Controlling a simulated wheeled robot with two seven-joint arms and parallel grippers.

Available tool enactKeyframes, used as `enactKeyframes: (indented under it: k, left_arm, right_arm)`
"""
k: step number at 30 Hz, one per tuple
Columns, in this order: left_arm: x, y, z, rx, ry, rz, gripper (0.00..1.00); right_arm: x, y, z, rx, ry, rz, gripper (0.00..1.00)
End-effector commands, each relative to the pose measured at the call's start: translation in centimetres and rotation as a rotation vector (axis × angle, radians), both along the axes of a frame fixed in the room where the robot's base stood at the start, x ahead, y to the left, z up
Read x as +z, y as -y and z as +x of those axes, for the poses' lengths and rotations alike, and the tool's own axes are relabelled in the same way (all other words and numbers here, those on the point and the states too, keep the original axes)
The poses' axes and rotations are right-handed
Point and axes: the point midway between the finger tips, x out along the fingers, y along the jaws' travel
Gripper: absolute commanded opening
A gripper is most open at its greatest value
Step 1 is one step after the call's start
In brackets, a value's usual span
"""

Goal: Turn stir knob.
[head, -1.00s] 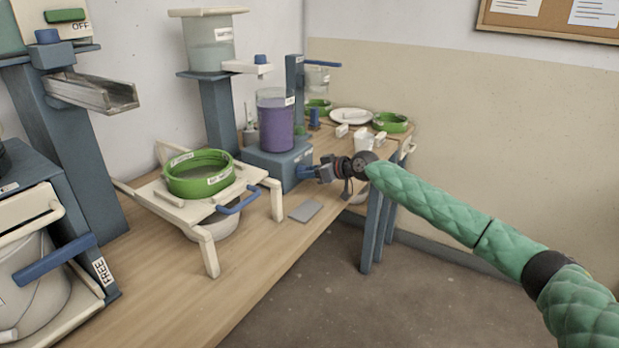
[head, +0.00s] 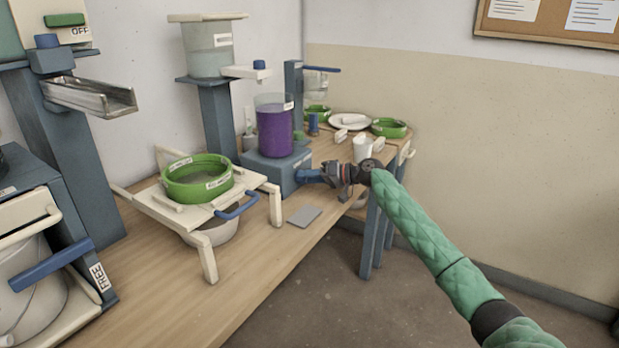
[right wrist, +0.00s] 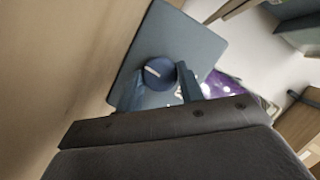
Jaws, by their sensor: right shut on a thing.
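The stir knob (right wrist: 158,73) is a round dark blue knob with a white line on its face. It sits on the front of the blue-grey stirrer base (head: 268,172), under a clear beaker of purple liquid (head: 275,132). My right gripper (head: 303,176) reaches it from the right. In the right wrist view its two fingers stand on either side of the knob and are shut on it. In the head view the gripper hides most of the knob. My left gripper is not in view.
A green sieve (head: 197,182) on a cream stand with a blue handle is left of the stirrer. A grey flat plate (head: 304,215) lies in front on the wooden table. Open floor lies right of the table.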

Motion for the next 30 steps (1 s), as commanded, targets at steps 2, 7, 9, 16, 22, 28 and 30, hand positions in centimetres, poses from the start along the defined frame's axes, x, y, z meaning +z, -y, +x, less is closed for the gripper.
enactKeyframes:
  k: [2, 7, 9, 16, 22, 28, 30]
  left_arm:
    - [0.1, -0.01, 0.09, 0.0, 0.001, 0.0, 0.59]
    - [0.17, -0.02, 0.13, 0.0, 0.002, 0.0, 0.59]
    - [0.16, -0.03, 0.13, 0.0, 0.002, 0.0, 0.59]
    - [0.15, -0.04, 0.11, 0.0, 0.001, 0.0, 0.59]
    - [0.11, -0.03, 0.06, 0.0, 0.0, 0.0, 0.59]
    - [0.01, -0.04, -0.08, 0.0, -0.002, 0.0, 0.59]
    - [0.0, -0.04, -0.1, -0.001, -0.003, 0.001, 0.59]
  right_arm:
    - [-0.04, 0.07, 0.1, -0.003, -0.023, 0.017, 0.14]
    - [-0.07, 0.07, 0.1, -0.002, -0.052, 0.038, 0.14]
    - [-0.07, 0.11, 0.11, -0.002, -0.059, 0.042, 0.14]
    - [-0.04, 0.14, 0.12, -0.003, -0.063, 0.045, 0.14]
    - [-0.03, 0.13, 0.13, -0.003, -0.062, 0.046, 0.41]
    - [-0.02, 0.08, 0.1, -0.003, -0.062, 0.045, 0.59]
    - [-0.02, 0.07, 0.09, -0.002, -0.061, 0.045, 0.59]
